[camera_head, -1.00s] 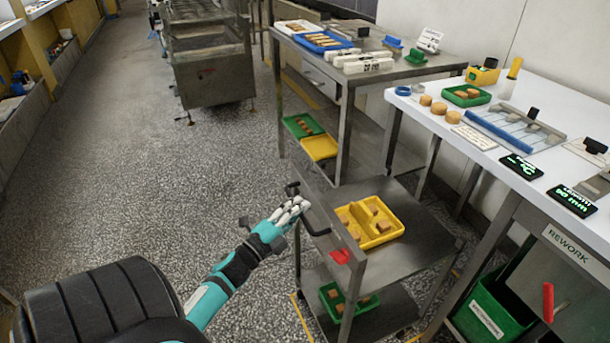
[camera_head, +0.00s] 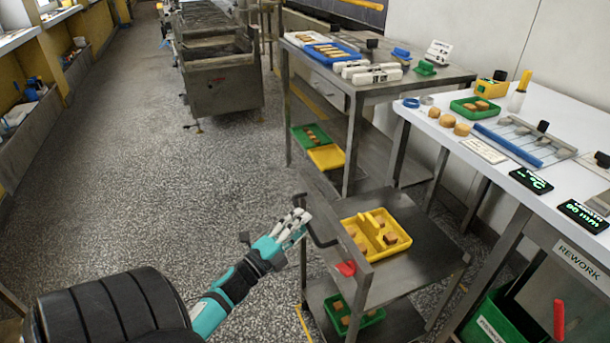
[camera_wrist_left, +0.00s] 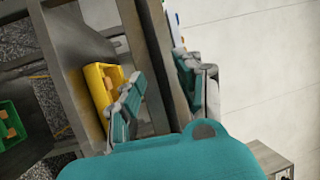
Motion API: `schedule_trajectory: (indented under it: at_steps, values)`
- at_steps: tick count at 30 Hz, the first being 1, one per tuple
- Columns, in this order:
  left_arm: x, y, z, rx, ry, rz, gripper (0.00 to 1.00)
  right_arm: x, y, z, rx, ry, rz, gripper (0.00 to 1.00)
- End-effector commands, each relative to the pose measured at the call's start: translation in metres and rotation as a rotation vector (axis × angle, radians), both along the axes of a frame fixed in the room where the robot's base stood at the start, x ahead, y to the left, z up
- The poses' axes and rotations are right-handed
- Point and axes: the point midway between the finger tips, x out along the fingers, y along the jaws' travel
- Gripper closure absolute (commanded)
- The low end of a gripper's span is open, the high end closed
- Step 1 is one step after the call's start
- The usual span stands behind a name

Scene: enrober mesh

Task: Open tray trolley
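The tray trolley (camera_head: 420,266) is a grey steel cart with an upper and a lower shelf. Its dark bent handle (camera_head: 321,241) sticks out on the left side, and a red piece (camera_head: 346,268) sits just below it. A yellow tray (camera_head: 347,222) with brown pieces is on the upper shelf; it also shows in the left wrist view (camera_wrist_left: 96,82). My left gripper (camera_head: 300,224) is beside the handle, fingers toward the trolley's left side. In the left wrist view its fingers (camera_wrist_left: 165,92) stand apart with nothing held; contact with the handle cannot be told. My right gripper is out of view.
A green tray (camera_head: 372,320) is on the trolley's lower shelf. A steel table (camera_head: 440,76) stands behind, and a white worktop (camera_head: 560,110) with a rework bin (camera_head: 490,322) stands right. The speckled floor (camera_head: 150,190) at left is clear.

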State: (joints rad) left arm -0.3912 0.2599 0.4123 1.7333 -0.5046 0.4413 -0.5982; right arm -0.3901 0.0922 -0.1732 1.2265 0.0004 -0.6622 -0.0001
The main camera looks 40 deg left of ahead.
Motion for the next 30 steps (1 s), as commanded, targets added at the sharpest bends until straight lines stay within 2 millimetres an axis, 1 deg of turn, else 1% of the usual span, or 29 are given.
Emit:
schedule_trajectory:
  at_steps: [1,3,9,12,15,20,30]
  values:
    - [-0.011,0.000,-0.003,-0.001,0.004,0.001,0.65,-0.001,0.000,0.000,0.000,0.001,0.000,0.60]
    - [-0.027,0.000,-0.006,-0.002,0.005,0.002,0.65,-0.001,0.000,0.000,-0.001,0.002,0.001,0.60]
    - [-0.068,-0.001,-0.014,-0.003,0.005,0.001,0.65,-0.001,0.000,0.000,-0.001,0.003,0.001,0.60]
    - [-0.084,-0.001,-0.016,-0.002,0.005,0.001,0.65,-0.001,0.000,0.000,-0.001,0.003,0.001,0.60]
    - [-0.094,-0.001,-0.018,-0.002,0.004,0.000,0.65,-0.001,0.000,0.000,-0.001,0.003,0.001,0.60]
    - [-0.101,-0.001,-0.018,-0.002,0.001,0.000,0.65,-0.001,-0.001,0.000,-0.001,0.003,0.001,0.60]
    - [-0.101,-0.001,-0.018,-0.002,0.002,0.000,0.65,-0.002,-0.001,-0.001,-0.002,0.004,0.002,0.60]
